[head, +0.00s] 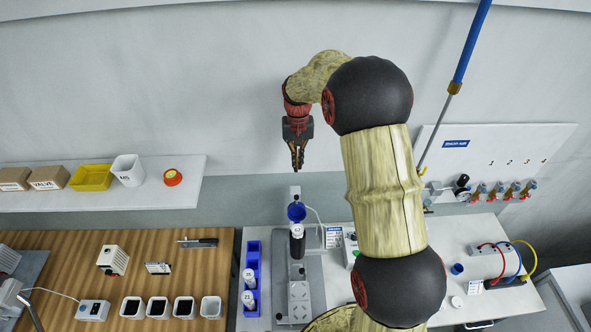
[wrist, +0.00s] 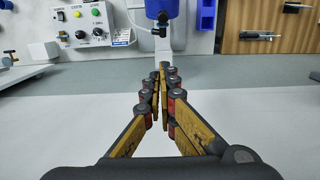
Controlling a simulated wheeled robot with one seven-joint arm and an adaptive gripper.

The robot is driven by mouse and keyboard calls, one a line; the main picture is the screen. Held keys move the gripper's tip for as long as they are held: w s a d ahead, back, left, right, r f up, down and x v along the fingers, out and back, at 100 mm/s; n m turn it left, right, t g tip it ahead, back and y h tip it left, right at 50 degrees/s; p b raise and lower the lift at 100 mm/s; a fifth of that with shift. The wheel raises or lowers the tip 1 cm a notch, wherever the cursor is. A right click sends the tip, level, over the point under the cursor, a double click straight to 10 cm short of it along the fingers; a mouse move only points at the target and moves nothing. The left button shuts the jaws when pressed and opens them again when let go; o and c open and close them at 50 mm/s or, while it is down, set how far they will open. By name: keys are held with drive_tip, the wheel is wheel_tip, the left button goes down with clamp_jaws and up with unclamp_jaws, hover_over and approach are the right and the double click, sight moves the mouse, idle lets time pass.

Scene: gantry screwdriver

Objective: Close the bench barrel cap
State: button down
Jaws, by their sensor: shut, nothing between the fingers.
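A dark barrel (head: 297,246) with a white top band stands upright in the grey bench fixture. A round blue part (head: 296,212), possibly its cap, shows just behind and above it; I cannot tell exactly how it sits. In the wrist view a blue cylindrical part (wrist: 162,9) is cut off by the top edge, just beyond my fingertips. My gripper (head: 297,168) points down, shut and empty, above and behind the blue part in the head view, apart from it. The closed fingers also show in the wrist view (wrist: 161,72).
A blue rack (head: 251,278) with white-capped bottles stands left of the fixture. A control box (wrist: 83,25) with coloured buttons is beside it. A wall shelf (head: 140,196) holds bins at left. A blue hanging tool (head: 473,40) is at right.

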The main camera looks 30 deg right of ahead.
sight(297, 206)
drive_tip(key=f, duration=0.4)
drive_tip(key=f+p, duration=0.1)
drive_tip(key=f, duration=0.3)
drive_tip(key=shift+s+a, duration=0.1)
drive_tip(key=shift+s, duration=0.1)
drive_tip(key=shift+s+a+r+p, duration=0.15)
drive_tip(key=shift+s+a+p, duration=0.15)
drive_tip(key=shift+s, duration=0.25)
drive_tip(key=shift+s+a+r+p, duration=0.15)
drive_tip(key=shift+s+p, duration=0.2)
drive_tip(key=shift+s, duration=0.2)
drive_tip(key=shift+s+a+r+p, duration=0.1)
drive_tip(key=shift+s+a+p, duration=0.2)
drive_tip(key=shift+s, duration=0.25)
drive_tip(key=shift+b, duration=0.4)
